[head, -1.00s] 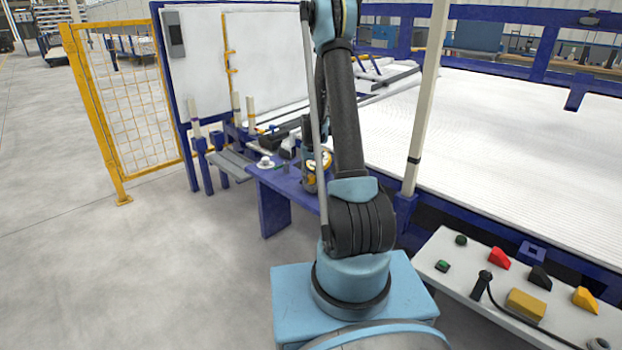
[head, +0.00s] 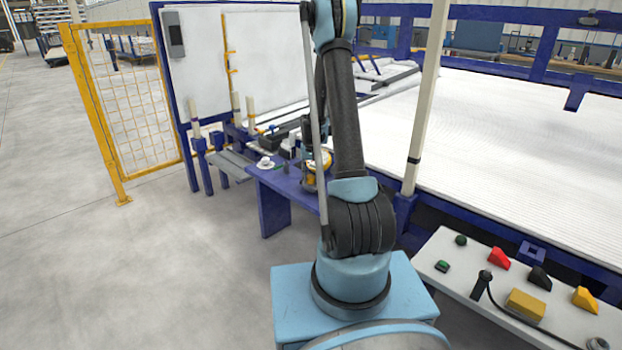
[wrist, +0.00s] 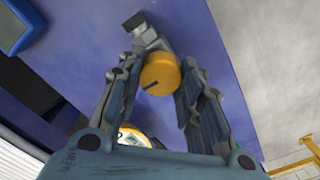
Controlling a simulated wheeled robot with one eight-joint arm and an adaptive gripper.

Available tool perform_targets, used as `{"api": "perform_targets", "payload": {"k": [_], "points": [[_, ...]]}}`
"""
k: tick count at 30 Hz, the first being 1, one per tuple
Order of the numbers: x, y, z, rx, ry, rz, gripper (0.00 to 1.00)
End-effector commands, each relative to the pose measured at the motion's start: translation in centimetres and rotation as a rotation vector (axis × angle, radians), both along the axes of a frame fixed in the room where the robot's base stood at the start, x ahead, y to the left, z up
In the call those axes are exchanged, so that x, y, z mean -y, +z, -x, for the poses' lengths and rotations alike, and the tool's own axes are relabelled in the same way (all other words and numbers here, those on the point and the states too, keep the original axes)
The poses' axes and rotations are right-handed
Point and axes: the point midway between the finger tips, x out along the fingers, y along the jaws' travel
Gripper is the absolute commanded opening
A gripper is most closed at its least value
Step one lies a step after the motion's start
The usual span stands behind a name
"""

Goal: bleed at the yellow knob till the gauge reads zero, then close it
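The yellow knob (wrist: 160,74) is seen face-on in the wrist view, with a dark mark running from its middle toward the lower left. My gripper (wrist: 161,78) has one finger on each side of the knob, very near its edges. I cannot tell whether the fingers press on it or stand just clear. The gauge (wrist: 134,136) shows only in part below the knob, cut off by my gripper's body, so its reading is hidden. In the head view the yellow-rimmed gauge (head: 319,164) is partly behind my arm and too small to read.
A blue bench (head: 285,190) carries the gauge and fittings. To its left stand blue posts and a yellow mesh fence (head: 128,110). A pale control panel (head: 470,275) with colored buttons lies at the lower right. Open floor is at the left.

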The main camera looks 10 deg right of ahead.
Motion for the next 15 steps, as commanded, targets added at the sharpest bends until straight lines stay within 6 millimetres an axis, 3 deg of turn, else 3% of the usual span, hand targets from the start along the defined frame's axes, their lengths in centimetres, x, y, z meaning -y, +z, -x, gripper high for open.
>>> {"api": "perform_targets", "payload": {"k": [1,3,15], "points": [[-0.02,0.00,-0.11,0.002,0.000,-0.001,0.45],[-0.03,0.00,-0.08,0.001,0.000,-0.001,0.54],[-0.02,0.36,0.02,0.000,0.001,0.000,0.54]]}}
